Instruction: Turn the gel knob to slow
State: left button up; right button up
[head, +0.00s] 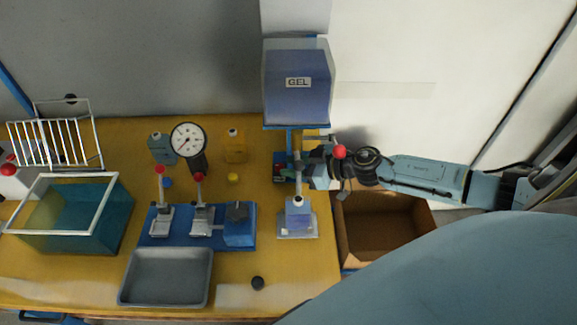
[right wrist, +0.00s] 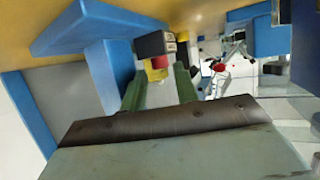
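The gel dispenser (head: 297,85) is a translucent blue tank labelled GEL on a blue stand at the back of the bench. My right gripper (head: 312,167) is just below the tank, at the stand. In the right wrist view its two green fingers (right wrist: 160,82) are apart, with a gap between them. A small red and yellow part (right wrist: 156,70), perhaps the knob, shows between and beyond the fingertips, under a black and white block (right wrist: 155,45). I cannot tell whether the fingers touch it. The knob's setting cannot be read. My left gripper is not in view.
A pale bottle (head: 298,214) stands on a small plate below my right gripper. A cardboard box (head: 432,238) is to the right. A blue fixture base (head: 163,238), grey tray (head: 133,291), dial gauge (head: 188,140) and teal tank (head: 110,232) fill the left.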

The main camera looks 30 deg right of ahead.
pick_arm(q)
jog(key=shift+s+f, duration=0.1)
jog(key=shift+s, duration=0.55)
pick_arm(e)
jog(key=shift+x, duration=0.85)
grip_shut()
jog(key=shift+d+n+g+y+b, duration=0.15)
jog(key=shift+n+g+y+b, duration=0.25)
jog(key=shift+n+g+y, duration=0.3)
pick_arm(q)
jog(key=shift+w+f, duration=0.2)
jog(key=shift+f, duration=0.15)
pick_arm(e)
grip_release()
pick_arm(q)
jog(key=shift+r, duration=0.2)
pick_arm(e)
jog(key=shift+t+h, duration=0.3)
